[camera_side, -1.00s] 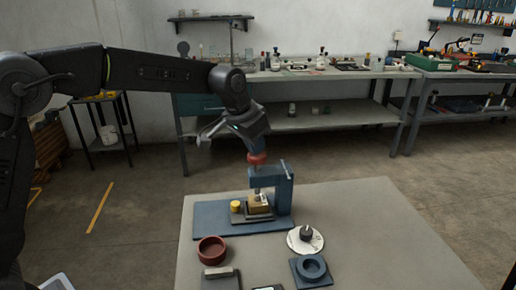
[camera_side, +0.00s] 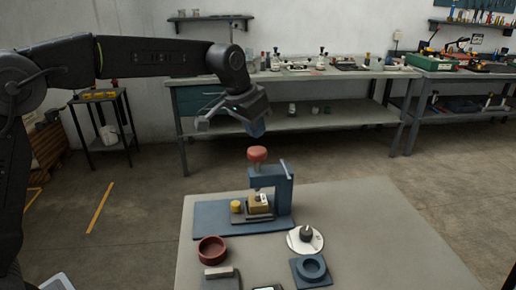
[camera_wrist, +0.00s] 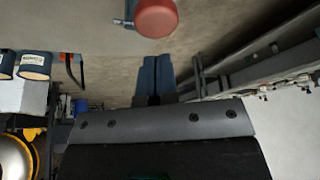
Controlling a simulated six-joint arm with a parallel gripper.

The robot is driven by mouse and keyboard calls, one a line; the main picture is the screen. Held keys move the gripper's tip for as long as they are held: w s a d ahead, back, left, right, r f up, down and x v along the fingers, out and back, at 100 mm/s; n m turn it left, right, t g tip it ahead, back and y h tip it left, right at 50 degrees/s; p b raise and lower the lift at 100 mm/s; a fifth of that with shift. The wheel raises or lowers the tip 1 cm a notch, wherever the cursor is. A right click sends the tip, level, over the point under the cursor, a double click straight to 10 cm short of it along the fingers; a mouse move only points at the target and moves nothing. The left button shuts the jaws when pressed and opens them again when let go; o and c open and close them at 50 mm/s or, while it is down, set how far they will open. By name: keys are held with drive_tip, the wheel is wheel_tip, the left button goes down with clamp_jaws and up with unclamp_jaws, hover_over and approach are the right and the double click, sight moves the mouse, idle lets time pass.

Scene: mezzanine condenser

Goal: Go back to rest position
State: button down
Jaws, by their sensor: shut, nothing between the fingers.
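My gripper (camera_side: 257,128) is in the air above the blue press (camera_side: 285,190) and clear of its red knob (camera_side: 257,154). In the wrist view my gripper's fingers (camera_wrist: 155,62) are together with nothing between them, and the red knob (camera_wrist: 156,17) shows just beyond their tips. The press stands on a blue base plate on the table. A yellowish block (camera_side: 259,200) sits under the press's ram. A small yellow cylinder (camera_side: 236,206) stands on the base plate beside it.
The grey table (camera_side: 390,225) also holds a dark red bowl (camera_side: 211,250), a white disc with a black knob (camera_side: 305,239) and a blue ring block (camera_side: 311,268). Its right side is clear. A workbench (camera_side: 300,122) stands behind, against the wall.

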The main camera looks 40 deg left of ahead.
drive_tip(key=shift+s, duration=0.1)
drive_tip(key=s+a+r+n, duration=0.1)
drive_tip(key=s+a+r, duration=0.1)
drive_tip(key=s, duration=0.6)
drive_tip(key=s+a+r+n, duration=0.1)
drive_tip(key=s+a+r, duration=0.15)
drive_tip(key=s, duration=0.65)
drive_tip(key=s+a+f, duration=0.1)
drive_tip(key=s+f, duration=0.2)
drive_tip(key=s, duration=0.4)
drive_tip(key=s+a+f+n+t+y, duration=0.1)
drive_tip(key=s+a+f, duration=0.1)
drive_tip(key=s+f, duration=0.2)
drive_tip(key=s, duration=0.3)
drive_tip(key=shift+s+f, duration=0.3)
drive_tip(key=shift+s, duration=0.1)
